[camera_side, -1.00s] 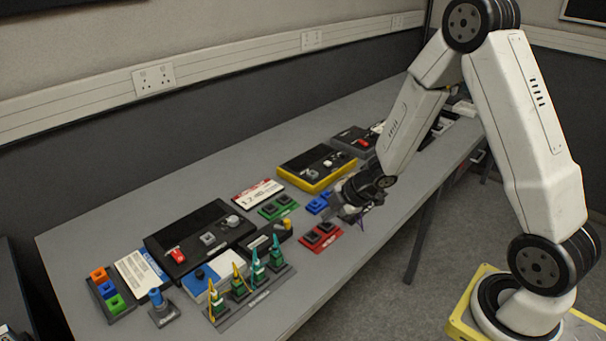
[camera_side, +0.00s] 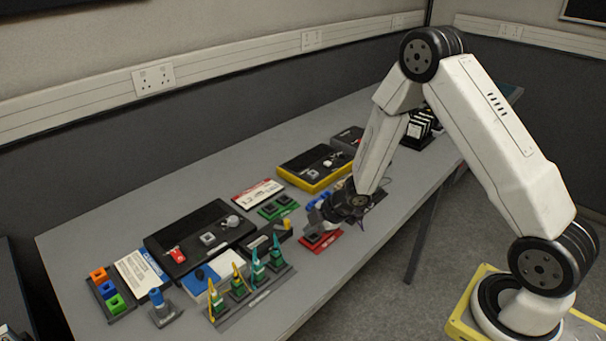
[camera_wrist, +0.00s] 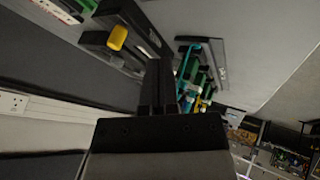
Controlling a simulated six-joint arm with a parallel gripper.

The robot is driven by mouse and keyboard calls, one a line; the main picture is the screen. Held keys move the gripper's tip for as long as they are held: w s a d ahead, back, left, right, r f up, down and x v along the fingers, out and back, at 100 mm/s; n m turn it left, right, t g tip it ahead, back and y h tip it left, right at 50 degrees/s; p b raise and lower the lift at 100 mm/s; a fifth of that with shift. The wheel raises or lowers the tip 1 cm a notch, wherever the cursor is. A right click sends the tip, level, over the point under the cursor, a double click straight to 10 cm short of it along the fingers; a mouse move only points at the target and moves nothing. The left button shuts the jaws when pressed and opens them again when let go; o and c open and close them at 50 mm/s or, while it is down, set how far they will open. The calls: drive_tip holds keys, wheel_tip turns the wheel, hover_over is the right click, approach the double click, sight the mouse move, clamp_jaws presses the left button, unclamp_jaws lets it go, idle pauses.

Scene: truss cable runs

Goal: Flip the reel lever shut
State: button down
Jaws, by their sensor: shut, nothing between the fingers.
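A dark block (camera_side: 264,243) with a yellow lever (camera_side: 286,225) at its right end sits on the bench; I take this for the reel lever. In the wrist view the yellow lever (camera_wrist: 118,37) stands up from the block (camera_wrist: 147,28), up and left of my fingers. The lever's hinge is too small to make out.
A green-based block (camera_side: 278,207) is behind the lever. A rack of teal and yellow clips (camera_side: 245,285) stands in front-left. A black panel (camera_side: 200,238) lies to the left. The bench's front edge is close by.

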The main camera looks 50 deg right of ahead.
sight(290, 227)
drive_tip(key=w+f, duration=0.2)
drive_tip(key=shift+w+a, duration=0.2)
drive_tip(key=shift+w, duration=0.2)
drive_tip(key=shift+w+d, duration=0.25)
drive_tip(key=shift+w, duration=1)
drive_tip(key=shift+w+d+n+g+y, duration=0.3)
drive_tip(key=shift+d+n+g+y, duration=0.3)
drive_tip(key=shift+n, duration=0.7)
drive_tip(key=shift+w+d+n+g+y, duration=0.3)
drive_tip(key=shift+d+n+y, duration=0.2)
drive_tip(key=shift+n, duration=0.3)
drive_tip(key=shift+w+d+n+g+y, duration=0.25)
drive_tip(key=shift+w+n+g, duration=0.15)
drive_tip(key=shift+n, duration=0.4)
drive_tip(key=shift+w+d+n+g+y, duration=0.25)
drive_tip(key=shift+n+g, duration=0.2)
drive_tip(key=shift+n, duration=0.35)
drive_tip(key=shift+w+d+n+g+y, duration=0.25)
drive_tip(key=shift+w+n+g, duration=0.2)
drive_tip(key=shift+n, duration=0.35)
drive_tip(key=shift+w+d, duration=0.2)
drive_tip(key=shift+w, duration=0.6)
drive_tip(key=shift+w+a, duration=0.15)
drive_tip(key=shift+w, duration=1.2)
